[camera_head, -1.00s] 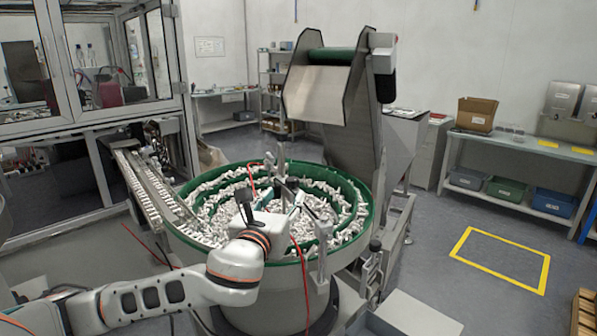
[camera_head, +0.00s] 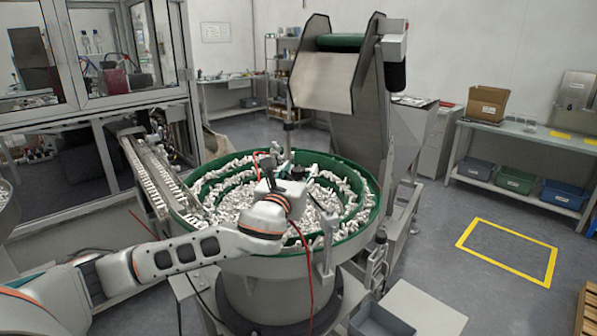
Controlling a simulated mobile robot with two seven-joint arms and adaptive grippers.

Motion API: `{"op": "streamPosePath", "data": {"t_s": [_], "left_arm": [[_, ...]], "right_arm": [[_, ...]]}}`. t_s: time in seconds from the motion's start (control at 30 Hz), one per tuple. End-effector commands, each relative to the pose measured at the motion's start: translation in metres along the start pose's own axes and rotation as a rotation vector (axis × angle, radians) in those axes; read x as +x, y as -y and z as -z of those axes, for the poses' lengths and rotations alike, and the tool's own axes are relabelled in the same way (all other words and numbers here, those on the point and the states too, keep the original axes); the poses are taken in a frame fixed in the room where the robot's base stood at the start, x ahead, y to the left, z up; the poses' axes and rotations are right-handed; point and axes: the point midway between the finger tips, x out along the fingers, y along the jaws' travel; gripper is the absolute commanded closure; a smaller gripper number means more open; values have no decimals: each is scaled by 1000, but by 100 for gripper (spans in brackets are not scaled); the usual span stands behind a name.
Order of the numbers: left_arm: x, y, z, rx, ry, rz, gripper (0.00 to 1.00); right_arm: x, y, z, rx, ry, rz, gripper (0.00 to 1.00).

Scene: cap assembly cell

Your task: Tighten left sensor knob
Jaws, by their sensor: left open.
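The large feeder bowl (camera_head: 350,246) with a green inner rim and spiral tracks is full of small white caps. My left gripper (camera_head: 298,173) is over the middle of the bowl, open, pointing away from the camera. A metal sensor post (camera_head: 288,140) stands at the bowl's far side, just beyond the gripper. The knob itself is too small to tell and may be hidden behind my gripper. I cannot tell whether the fingers touch anything. My right gripper is out of view.
A tall metal hopper (camera_head: 322,80) stands behind the bowl. An inclined chute (camera_head: 155,180) runs off its left side toward a glazed cabinet (camera_head: 125,55). A bracket (camera_head: 328,248) stands at the bowl's front right rim. The floor with a yellow rectangle (camera_head: 510,250) is clear.

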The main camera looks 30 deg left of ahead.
Motion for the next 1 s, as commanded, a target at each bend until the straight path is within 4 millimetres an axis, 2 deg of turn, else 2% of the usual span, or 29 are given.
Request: {"op": "streamPosePath", "data": {"t_s": [0.1, 0.13, 0.27, 0.67, 1.0], "left_arm": [[0, 0, 0, 0, 0, 0, 58], [0, 0, 0, 0, 0, 0, 63], [0, 0, 0, 0, 0, 0, 97], [0, -2, 0, 2, 0, 36, 97], [0, -3, 0, 5, -1, 232, 97]], "right_arm": [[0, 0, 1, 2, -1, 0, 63], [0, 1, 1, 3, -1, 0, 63], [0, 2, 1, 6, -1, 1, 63], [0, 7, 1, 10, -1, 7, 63], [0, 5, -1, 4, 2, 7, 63]]}}
